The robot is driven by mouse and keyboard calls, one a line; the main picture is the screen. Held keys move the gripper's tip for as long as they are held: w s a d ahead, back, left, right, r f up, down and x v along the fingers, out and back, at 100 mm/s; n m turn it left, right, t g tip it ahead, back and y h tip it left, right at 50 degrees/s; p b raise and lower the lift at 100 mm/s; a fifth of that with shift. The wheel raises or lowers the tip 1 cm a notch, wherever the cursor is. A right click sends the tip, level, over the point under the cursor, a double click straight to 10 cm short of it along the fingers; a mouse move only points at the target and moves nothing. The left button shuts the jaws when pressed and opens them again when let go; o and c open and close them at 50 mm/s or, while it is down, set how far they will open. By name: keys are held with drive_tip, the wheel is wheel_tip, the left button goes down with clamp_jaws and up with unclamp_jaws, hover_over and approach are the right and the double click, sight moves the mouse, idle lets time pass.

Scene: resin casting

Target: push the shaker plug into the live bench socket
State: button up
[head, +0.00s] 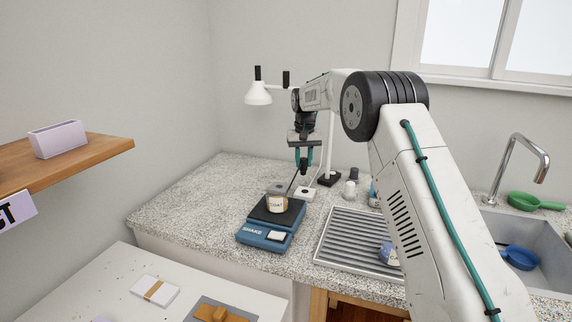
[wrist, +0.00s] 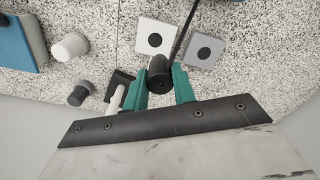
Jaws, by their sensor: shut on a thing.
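My gripper (head: 303,168) is above the counter behind the shaker, pointing down. In the wrist view its teal fingers (wrist: 162,88) are shut on a black plug (wrist: 160,72). A dark cord runs from the plug up the wrist view, between two sockets. One is a white square socket plate (wrist: 143,46), which also shows in the head view (head: 311,193). The other is a grey plate (wrist: 213,57). Each has a dark round centre. The plug appears apart from both; its height is unclear. The blue shaker (head: 251,239) carries a labelled cup (head: 277,204). Which socket is live does not show.
A desk lamp (head: 259,92) stands close by, its black base (head: 329,179) right of the sockets. Small white (head: 349,189) and dark capped containers stand further right. A ribbed drain tray (head: 345,240) and a sink lie to the right. The counter's left is clear.

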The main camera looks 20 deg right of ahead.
drive_tip(key=shift+s+d+f, duration=0.25)
drive_tip(key=shift+s+f, duration=0.2)
drive_tip(key=shift+s, duration=0.15)
drive_tip(key=shift+s+f, duration=0.1)
drive_tip(key=shift+f, duration=0.25)
drive_tip(key=shift+f, duration=0.1)
drive_tip(key=shift+f, duration=2.05)
drive_tip(key=shift+f, duration=1.15)
drive_tip(key=shift+c, duration=0.4)
drive_tip(key=o, duration=1.1)
drive_tip(key=shift+c, duration=0.2)
